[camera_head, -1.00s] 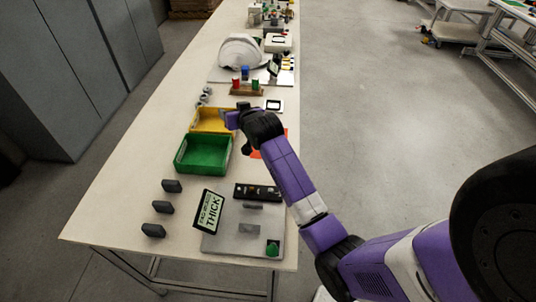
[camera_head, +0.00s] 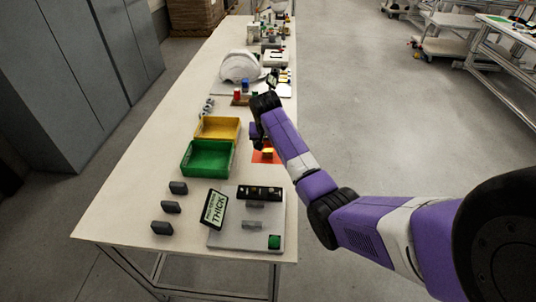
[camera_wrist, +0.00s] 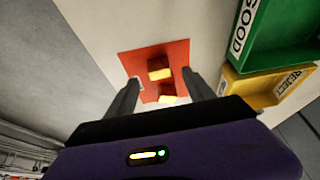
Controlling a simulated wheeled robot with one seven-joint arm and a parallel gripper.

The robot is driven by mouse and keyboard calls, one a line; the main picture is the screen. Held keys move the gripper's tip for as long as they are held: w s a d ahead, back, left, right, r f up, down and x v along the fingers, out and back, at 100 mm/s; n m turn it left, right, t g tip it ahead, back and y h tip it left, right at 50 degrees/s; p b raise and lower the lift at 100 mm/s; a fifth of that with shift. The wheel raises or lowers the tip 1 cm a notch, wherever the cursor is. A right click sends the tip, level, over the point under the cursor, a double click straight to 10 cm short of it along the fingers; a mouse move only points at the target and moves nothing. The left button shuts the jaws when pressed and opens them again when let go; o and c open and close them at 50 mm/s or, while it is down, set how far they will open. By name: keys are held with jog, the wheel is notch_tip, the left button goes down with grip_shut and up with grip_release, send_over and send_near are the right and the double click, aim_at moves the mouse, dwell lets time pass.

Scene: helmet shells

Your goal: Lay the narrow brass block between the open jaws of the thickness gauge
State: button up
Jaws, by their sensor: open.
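Brass blocks lie on an orange-red mat (camera_head: 262,159); one block (camera_head: 268,152) shows in the head view. The wrist view shows two on the mat (camera_wrist: 178,52): a farther block (camera_wrist: 159,68) and a nearer block (camera_wrist: 167,93). I cannot tell surely which is narrower. My gripper (camera_head: 256,141) is open and empty above the mat, its fingers (camera_wrist: 160,76) on either side of the blocks in the wrist view, apart from them. The thickness gauge (camera_head: 232,238) is a grey plate with a THICK sign; its two grey jaws (camera_head: 253,225) stand apart with nothing seen between them.
A green bin (camera_head: 207,159) marked GOOD and a yellow bin (camera_head: 218,128) marked REJECT stand left of the mat. Three dark blocks (camera_head: 170,207) stand left of the gauge. A green button (camera_head: 274,242) sits on the gauge's front corner. A white helmet shell (camera_head: 240,66) is farther back.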

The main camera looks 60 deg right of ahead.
aim_at(268, 150)
jog(key=shift+x, duration=2.65)
jog(key=shift+d, duration=0.15)
jog(key=shift+r, duration=0.1)
grip_shut()
